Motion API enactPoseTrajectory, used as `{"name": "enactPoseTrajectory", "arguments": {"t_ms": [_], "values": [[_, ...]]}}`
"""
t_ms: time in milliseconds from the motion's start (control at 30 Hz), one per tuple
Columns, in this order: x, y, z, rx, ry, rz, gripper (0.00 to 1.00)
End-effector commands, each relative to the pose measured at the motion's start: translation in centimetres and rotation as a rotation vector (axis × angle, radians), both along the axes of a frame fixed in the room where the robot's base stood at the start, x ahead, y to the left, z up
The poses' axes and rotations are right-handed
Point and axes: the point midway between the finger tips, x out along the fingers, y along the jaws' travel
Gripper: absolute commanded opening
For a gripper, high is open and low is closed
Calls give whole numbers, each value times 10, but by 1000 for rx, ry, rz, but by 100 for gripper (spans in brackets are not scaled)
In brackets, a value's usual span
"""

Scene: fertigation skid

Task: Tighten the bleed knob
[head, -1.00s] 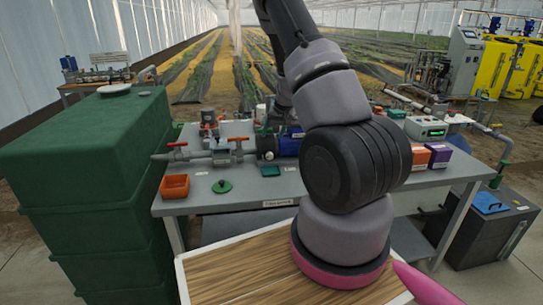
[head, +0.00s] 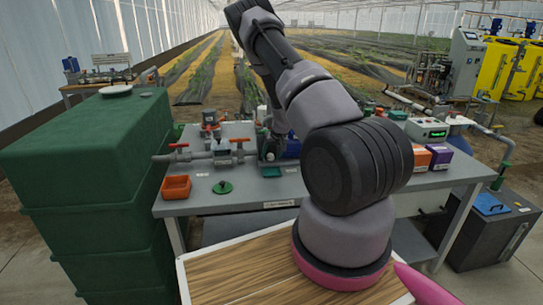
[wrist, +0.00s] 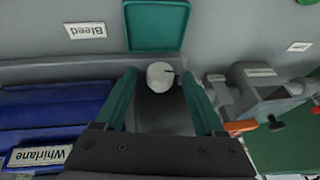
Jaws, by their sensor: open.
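The bleed knob (wrist: 160,75) is a pale round cap with a dark mark on its edge, atop a dark grey body in the wrist view. My gripper (wrist: 159,84) is open, with one green finger on each side of the knob. I cannot tell whether either finger touches it. The "Bleed" label (wrist: 86,30) lies on the bench beside a teal tray (wrist: 157,45). In the head view the tray (head: 271,172) sits at the bench front; the knob and gripper are not clear there.
A blue "Whirlane" motor (wrist: 45,115) is at left in the wrist view, and grey pipework (wrist: 256,90) with an orange handle is at right. A green tank (head: 85,150) flanks the bench.

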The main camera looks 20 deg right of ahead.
Motion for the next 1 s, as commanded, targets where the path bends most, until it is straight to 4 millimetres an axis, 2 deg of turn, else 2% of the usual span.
{"name": "enactPoseTrajectory", "arguments": {"t_ms": [200, 267, 300, 400, 733, 1000], "values": [[0, 0, 0, 0, 0, 0, 71], [0, 0, 0, 0, 0, 0, 52], [0, 0, 0, 0, 0, 0, 37], [0, 0, 0, 0, 0, 0, 0], [-1, -2, 0, 31, -9, -2, 0], [-2, -6, -1, 180, -52, -5, 0]]}}
